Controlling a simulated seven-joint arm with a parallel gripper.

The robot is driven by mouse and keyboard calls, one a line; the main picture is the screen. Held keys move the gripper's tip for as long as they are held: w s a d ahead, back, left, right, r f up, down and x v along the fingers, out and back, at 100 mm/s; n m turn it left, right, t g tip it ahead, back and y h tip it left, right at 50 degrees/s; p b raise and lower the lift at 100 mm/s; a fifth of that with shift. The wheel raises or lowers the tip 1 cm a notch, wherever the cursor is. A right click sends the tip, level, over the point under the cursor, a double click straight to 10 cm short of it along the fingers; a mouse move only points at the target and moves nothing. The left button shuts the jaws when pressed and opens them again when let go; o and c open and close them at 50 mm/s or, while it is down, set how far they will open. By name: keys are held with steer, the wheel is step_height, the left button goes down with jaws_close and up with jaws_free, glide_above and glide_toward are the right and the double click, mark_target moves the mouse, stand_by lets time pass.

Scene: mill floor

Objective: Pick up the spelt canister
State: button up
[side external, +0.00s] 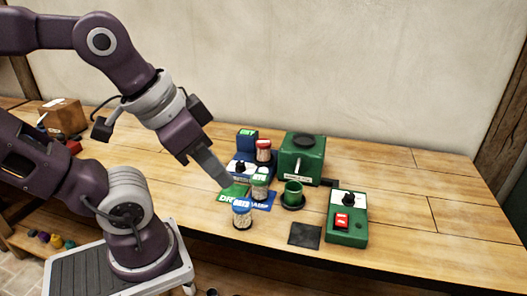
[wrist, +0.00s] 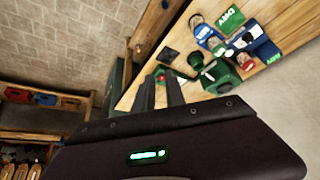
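Three small clear canisters stand close together on the bench. One has a blue lid (side external: 242,213), one a green lid (side external: 260,186) and one a red lid (side external: 263,151); their labels are too small to read, so I cannot tell which is spelt. In the wrist view the blue-lidded (wrist: 197,22), green-lidded (wrist: 217,46) and red-lidded (wrist: 247,63) ones lie right of the fingertips. My gripper (side external: 221,180) is above and left of the green-lidded canister in the side view, touching none. In the wrist view its fingers (wrist: 160,90) are apart with nothing between them.
A green mill box (side external: 302,165) stands behind a green cup (side external: 293,193) on a dark saucer. A green switch box (side external: 345,222) with a red button is at the right, near a dark pad (side external: 305,234). A green mat (side external: 232,194) and blue box (side external: 247,138) adjoin the canisters. Bench is clear far right.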

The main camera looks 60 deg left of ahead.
steer(key=o, duration=1.1)
steer(key=w+a+r+m+g, duration=0.1)
steer(key=w+a+r+m, duration=0.15)
steer(key=w, duration=0.45)
steer(key=m+g, duration=0.4)
steer(key=m, duration=0.8)
glide_above(263, 142)
steer(key=shift+n, duration=0.25)
steer(key=f, duration=1)
steer(key=d+f, duration=0.1)
steer(key=f, duration=0.4)
steer(key=shift+w, duration=0.4)
steer(key=shift+g, duration=0.3)
steer(key=f, duration=0.5)
steer(key=a+f, duration=0.1)
steer(key=f, duration=0.2)
steer(key=shift+s+f, duration=0.1)
steer(key=shift+s, duration=0.2)
